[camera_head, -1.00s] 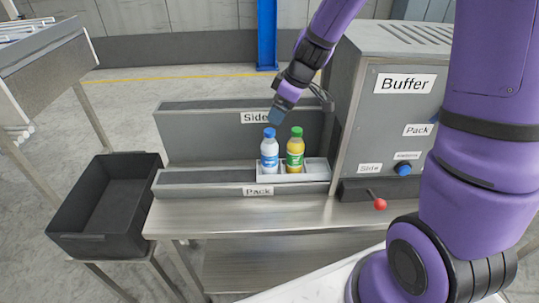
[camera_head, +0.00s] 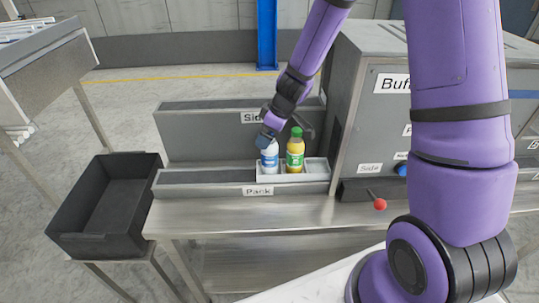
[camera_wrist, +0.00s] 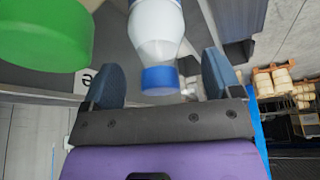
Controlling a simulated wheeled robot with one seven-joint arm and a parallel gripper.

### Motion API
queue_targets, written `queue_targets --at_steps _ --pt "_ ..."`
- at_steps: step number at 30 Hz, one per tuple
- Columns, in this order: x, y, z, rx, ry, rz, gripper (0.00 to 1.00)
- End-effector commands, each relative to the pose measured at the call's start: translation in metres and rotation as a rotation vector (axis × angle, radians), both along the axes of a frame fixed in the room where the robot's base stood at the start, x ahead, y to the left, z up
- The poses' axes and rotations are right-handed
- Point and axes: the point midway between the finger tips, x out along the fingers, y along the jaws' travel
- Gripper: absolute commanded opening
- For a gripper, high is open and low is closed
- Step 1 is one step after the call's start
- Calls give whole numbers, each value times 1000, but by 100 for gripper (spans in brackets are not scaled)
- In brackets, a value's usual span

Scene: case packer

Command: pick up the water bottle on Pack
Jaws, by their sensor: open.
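The water bottle (camera_head: 269,158) is white and blue and stands upright in the left part of a small white tray (camera_head: 291,178) at the Pack lane. Its blue cap is mostly hidden behind my gripper (camera_head: 266,137) in the head view. In the wrist view the water bottle (camera_wrist: 157,30) shows its blue cap between the two blue fingers of my open gripper (camera_wrist: 163,82), with room on both sides. A yellow-orange bottle with a green cap (camera_head: 295,151) stands beside it on the right; its green cap (camera_wrist: 42,32) is large at the wrist view's left.
The grey Side barrier (camera_head: 205,133) stands behind the bottles. The grey Buffer box (camera_head: 375,125) is at the right, with a red-knobbed lever (camera_head: 380,204) below it. A black bin (camera_head: 100,208) stands empty at the left.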

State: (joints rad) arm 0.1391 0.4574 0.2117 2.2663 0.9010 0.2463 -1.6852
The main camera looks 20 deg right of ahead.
Motion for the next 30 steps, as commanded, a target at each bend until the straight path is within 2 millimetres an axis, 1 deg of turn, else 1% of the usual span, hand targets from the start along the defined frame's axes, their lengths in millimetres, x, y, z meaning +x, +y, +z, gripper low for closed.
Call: queue_targets --at_steps 3,11,12,14,15,17,18,20,21,22,30 --pt "2 3 -9 1 2 0 84" --pt "3 3 -10 0 0 0 84" --pt "3 3 -10 0 0 0 82" --pt "3 3 -10 0 0 0 68" --pt "2 3 -10 -1 1 0 59" --pt "2 3 -10 0 0 0 45" --pt "2 3 -10 0 0 0 36" --pt "2 3 -10 -1 1 0 22" --pt "2 3 -10 -1 1 0 13" --pt "2 3 -10 -1 1 0 6" --pt "2 3 -9 0 0 0 6"
